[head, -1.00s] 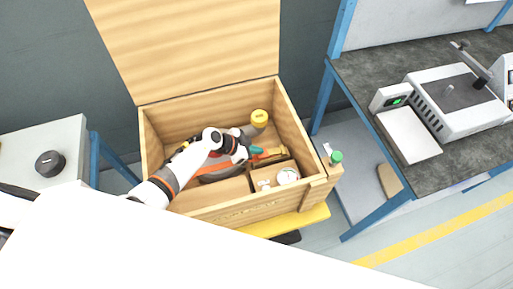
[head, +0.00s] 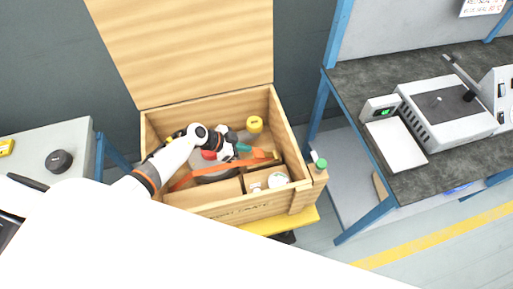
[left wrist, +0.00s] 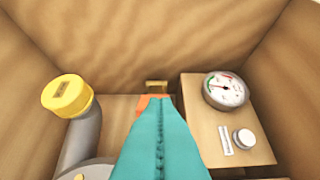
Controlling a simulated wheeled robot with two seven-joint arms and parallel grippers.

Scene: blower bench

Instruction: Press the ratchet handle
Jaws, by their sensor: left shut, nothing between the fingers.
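An orange strap (head: 190,178) runs across a grey rounded machine in the open wooden crate (head: 205,205). A yellow-orange piece (head: 264,156) at its right end may be the ratchet; its handle is too small to make out. My left gripper (head: 243,148) is over the crate, its teal fingers shut and empty, close to that right end. In the left wrist view the shut fingers (left wrist: 160,130) cover much of the middle. A bit of orange (left wrist: 146,101) shows behind their tip, and a small brass-coloured piece (left wrist: 156,86) lies near the crate wall. Contact cannot be told. My right gripper is not in view.
A yellow-capped pipe (left wrist: 68,96) stands left of the fingers. A wooden block with a round gauge (left wrist: 226,90) stands right. The crate walls surround the gripper; the raised lid (head: 190,50) is behind. A bench with a grey device (head: 445,108) is at right.

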